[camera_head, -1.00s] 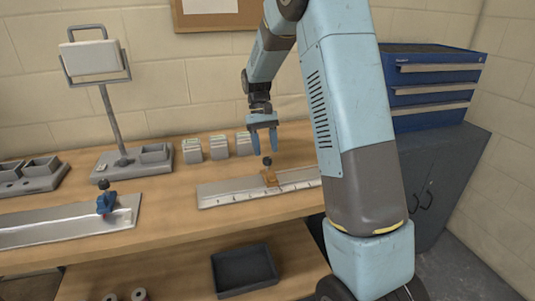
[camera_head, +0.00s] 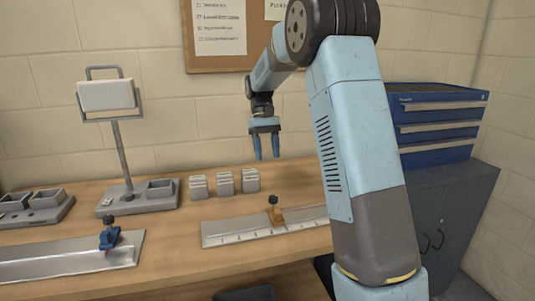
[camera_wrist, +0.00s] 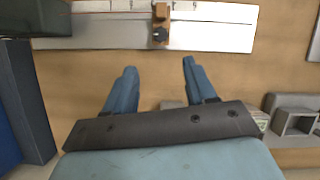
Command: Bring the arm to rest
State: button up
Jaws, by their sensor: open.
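My gripper (camera_head: 266,146) hangs above the bench, its two blue fingers pointing down, apart and empty. In the wrist view my gripper (camera_wrist: 157,80) shows both fingers spread with bare wood between them. Below it in the head view is a metal rail with scale marks (camera_head: 225,233), carrying an orange-brown clamp with a black knob (camera_head: 277,216). The rail also shows in the wrist view (camera_wrist: 215,30), with the clamp (camera_wrist: 161,12) on it. The gripper is apart from both.
Several small grey blocks (camera_head: 224,184) stand behind the rail. A lamp on a post (camera_head: 108,96) with grey bins stands left. A second rail (camera_head: 60,262) with a blue clamp (camera_head: 109,236) lies front left. A blue drawer chest (camera_head: 437,120) sits on a dark cabinet (camera_head: 450,205) at right. Free wood (camera_head: 165,235) lies between the rails.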

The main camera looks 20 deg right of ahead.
jog(key=s+d+r+m+t, duration=0.1)
jog(key=s+r+t, duration=0.3)
jog(key=s, duration=0.5)
jog(key=s+d+r+t, duration=0.1)
jog(key=s+r, duration=0.5)
jog(key=s, duration=0.3)
jog(key=s+f+t, duration=0.1)
jog(key=s+t, duration=0.1)
jog(key=s, duration=0.6)
jog(key=s+f+m+t, duration=0.1)
jog(key=s+f+t, duration=0.1)
jog(key=s, duration=0.6)
jog(key=shift+s+t, duration=0.2)
jog(key=shift+t, duration=0.4)
